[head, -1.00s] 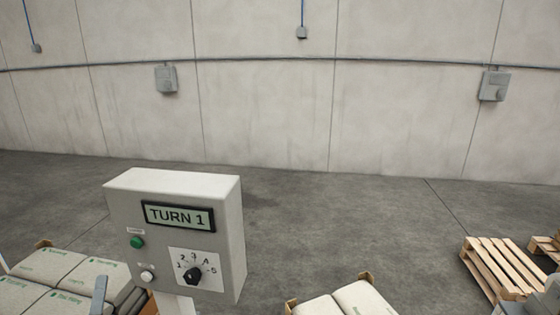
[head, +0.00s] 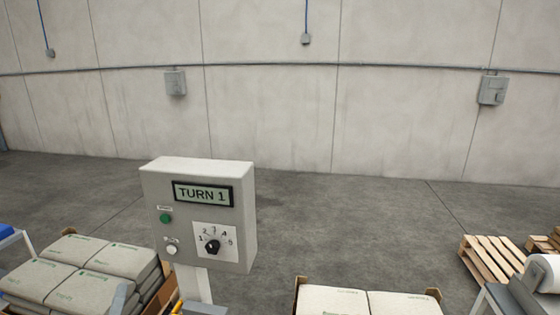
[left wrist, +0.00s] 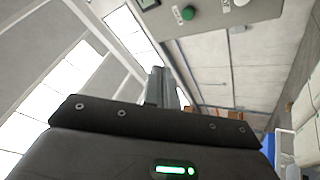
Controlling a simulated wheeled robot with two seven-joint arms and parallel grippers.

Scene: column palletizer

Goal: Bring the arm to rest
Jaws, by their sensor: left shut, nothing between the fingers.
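The rest of the left arm is out of the head view. My right gripper is not seen.
Stacked sacks (head: 75,263) lie at the lower left, and more sacks (head: 335,302) at the bottom middle. Wooden pallets (head: 495,262) stand at the right. A machine with a white roll (head: 545,272) is at the right edge. The floor (head: 350,220) behind is clear up to the wall.

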